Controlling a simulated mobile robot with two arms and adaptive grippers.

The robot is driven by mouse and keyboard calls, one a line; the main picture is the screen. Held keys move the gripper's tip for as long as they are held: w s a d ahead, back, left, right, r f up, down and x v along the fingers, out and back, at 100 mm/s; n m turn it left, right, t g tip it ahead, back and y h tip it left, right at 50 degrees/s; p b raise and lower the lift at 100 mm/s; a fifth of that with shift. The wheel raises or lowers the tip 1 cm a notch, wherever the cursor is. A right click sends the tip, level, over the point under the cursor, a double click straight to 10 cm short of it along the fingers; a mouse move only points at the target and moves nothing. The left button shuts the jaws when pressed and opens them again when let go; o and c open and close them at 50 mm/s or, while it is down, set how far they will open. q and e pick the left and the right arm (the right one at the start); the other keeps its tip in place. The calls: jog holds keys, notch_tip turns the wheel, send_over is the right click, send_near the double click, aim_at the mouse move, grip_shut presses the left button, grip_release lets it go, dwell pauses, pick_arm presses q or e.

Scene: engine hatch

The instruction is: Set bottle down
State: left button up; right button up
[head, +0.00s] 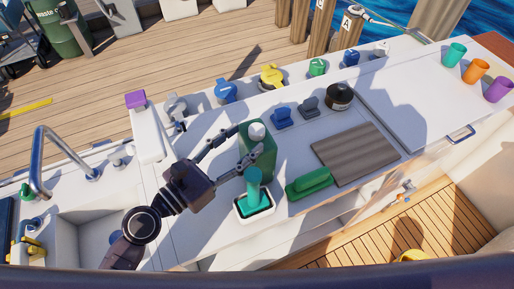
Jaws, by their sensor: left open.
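A dark green bottle (266,158) with a white cap stands upright on the white counter, behind a white holder. My left gripper (236,151) is open, with its fingers spread beside the bottle's left side. One finger reaches toward the bottle's upper left and the other toward its lower left. I cannot tell whether either finger touches it. The bottle's lower part is partly hidden by a green-handled brush. My right gripper is not in view.
The brush (254,187) stands in the white holder (240,209). A green scrubber (309,183) and brown board (352,154) lie to the right. Coloured cups (476,71) stand far right.

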aim_at(250, 134)
pick_arm(q)
jog(key=shift+p+x, duration=0.65)
jog(key=shift+x, duration=2.05)
jog(key=shift+s, duration=0.1)
jog(key=shift+c, duration=0.9)
grip_shut()
jog(key=shift+r, duration=0.2)
